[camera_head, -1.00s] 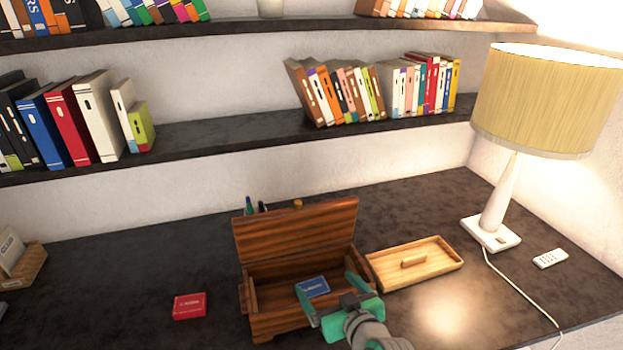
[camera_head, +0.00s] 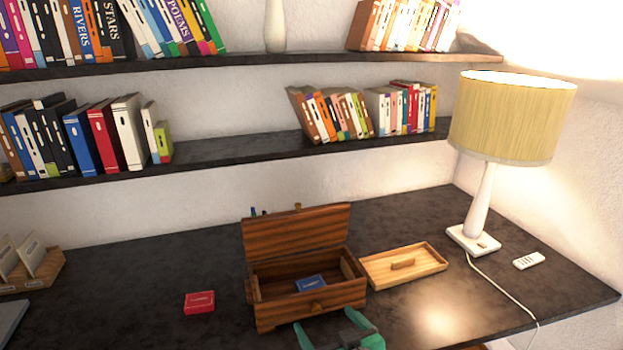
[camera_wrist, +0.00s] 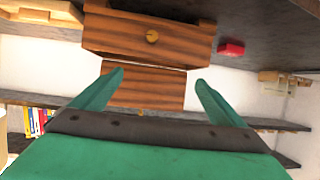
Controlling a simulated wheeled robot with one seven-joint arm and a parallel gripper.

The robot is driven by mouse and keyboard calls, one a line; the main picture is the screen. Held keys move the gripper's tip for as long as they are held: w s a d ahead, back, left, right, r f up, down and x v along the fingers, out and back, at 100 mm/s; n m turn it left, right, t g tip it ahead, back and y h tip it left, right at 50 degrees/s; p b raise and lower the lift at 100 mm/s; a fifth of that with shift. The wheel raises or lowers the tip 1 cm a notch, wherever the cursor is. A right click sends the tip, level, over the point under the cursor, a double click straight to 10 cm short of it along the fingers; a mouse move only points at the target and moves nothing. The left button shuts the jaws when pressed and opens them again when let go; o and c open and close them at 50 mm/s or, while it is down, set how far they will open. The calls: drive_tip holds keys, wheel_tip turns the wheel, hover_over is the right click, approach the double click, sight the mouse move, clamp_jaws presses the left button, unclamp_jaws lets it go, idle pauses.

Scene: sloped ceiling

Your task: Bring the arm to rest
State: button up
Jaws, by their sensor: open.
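My gripper (camera_head: 325,325) is at the bottom of the head view, in front of the wooden box. Its green fingers are apart with nothing between them; they also show in the wrist view (camera_wrist: 152,85). The wooden box (camera_head: 312,300) stands on the dark desk with its lid (camera_head: 298,235) raised. A small blue box (camera_head: 311,284) lies inside it. In the wrist view the wooden box (camera_wrist: 120,42) appears upside down beyond the fingers, apart from them.
A red box (camera_head: 199,302) lies left of the wooden box. A light wooden tray (camera_head: 425,271), a lamp (camera_head: 482,205) and a remote (camera_head: 528,260) are to the right. A card holder (camera_head: 40,280) is at far left. Bookshelves (camera_head: 230,150) run along the wall.

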drive_tip(key=s+a+f+m+t+h, duration=0.15)
drive_tip(key=s+f+m+h, duration=0.35)
drive_tip(key=s+f, duration=1.25)
drive_tip(key=s+a+r, duration=0.1)
drive_tip(key=s+r, duration=0.1)
drive_tip(key=s, duration=0.9)
drive_tip(key=s+a+r+t, duration=0.1)
drive_tip(key=s+r, duration=0.2)
drive_tip(key=s, duration=0.7)
drive_tip(key=shift+s+n, duration=0.3)
drive_tip(key=shift+s, duration=0.1)
